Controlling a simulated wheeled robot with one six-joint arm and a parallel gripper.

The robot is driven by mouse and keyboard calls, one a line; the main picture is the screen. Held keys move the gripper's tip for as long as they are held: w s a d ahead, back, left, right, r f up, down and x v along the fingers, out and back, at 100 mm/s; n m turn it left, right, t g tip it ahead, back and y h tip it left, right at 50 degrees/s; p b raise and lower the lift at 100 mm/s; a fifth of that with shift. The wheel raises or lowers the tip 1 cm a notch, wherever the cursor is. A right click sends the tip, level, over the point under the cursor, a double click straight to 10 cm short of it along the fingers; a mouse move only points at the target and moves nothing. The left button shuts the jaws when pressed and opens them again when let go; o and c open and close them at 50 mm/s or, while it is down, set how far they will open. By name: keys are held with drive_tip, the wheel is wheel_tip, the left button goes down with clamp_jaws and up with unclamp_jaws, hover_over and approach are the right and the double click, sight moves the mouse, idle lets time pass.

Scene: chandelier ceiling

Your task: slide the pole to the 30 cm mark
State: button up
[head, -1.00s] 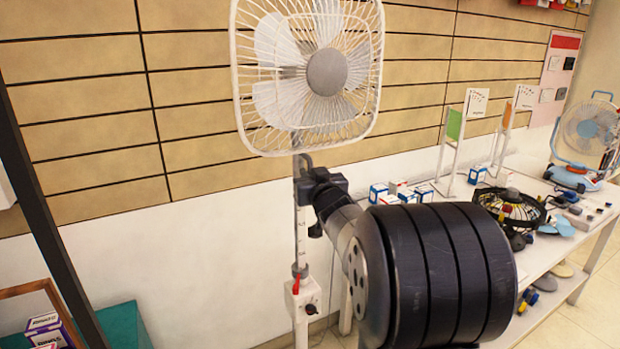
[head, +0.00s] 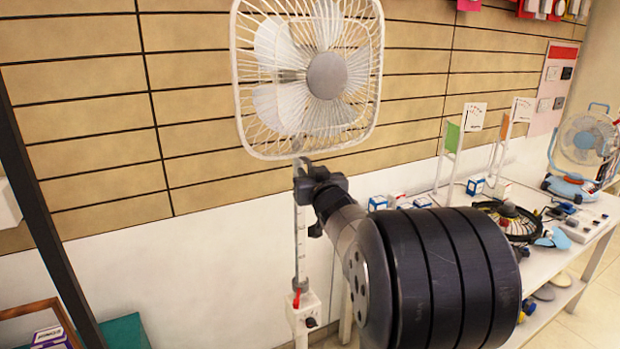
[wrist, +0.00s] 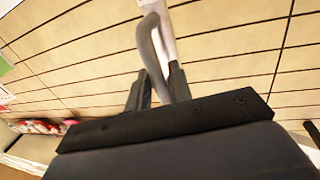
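The white standing fan (head: 327,75) has a square wire cage and a grey hub. Its slim pole (head: 300,240) carries scale marks too small to read. The pole goes down to a white base box (head: 303,318) with a red clamp (head: 296,299) at its top and a dark knob on its side. My gripper (head: 304,172) is at the top of the pole, just under the cage. In the wrist view my fingers (wrist: 158,88) stand on both sides of a curved grey tube (wrist: 150,50), with the white pole part (wrist: 165,22) beyond. My arm hides part of the table.
A white table (head: 590,235) at the right holds small boxes, sign stands, a dismantled fan (head: 515,222) and a blue-white fan (head: 585,140). A slatted wall (head: 190,100) is behind. A dark post (head: 45,230) and a teal block (head: 125,332) are at the left.

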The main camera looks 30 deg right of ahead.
drive_tip(key=shift+o, duration=0.9)
drive_tip(key=shift+f, duration=0.2)
drive_tip(key=shift+s+f, duration=0.1)
drive_tip(key=shift+s, duration=0.05)
drive_tip(key=s+a, duration=0.1)
drive_tip(key=s, duration=0.9)
drive_tip(key=shift+s+a, duration=0.2)
drive_tip(key=shift+a, duration=0.15)
drive_tip(key=w, duration=0.3)
drive_tip(key=w+d, duration=0.1)
drive_tip(key=w, duration=0.6)
drive_tip(key=shift+w+d+f, duration=0.15)
drive_tip(key=shift+w+d, duration=0.25)
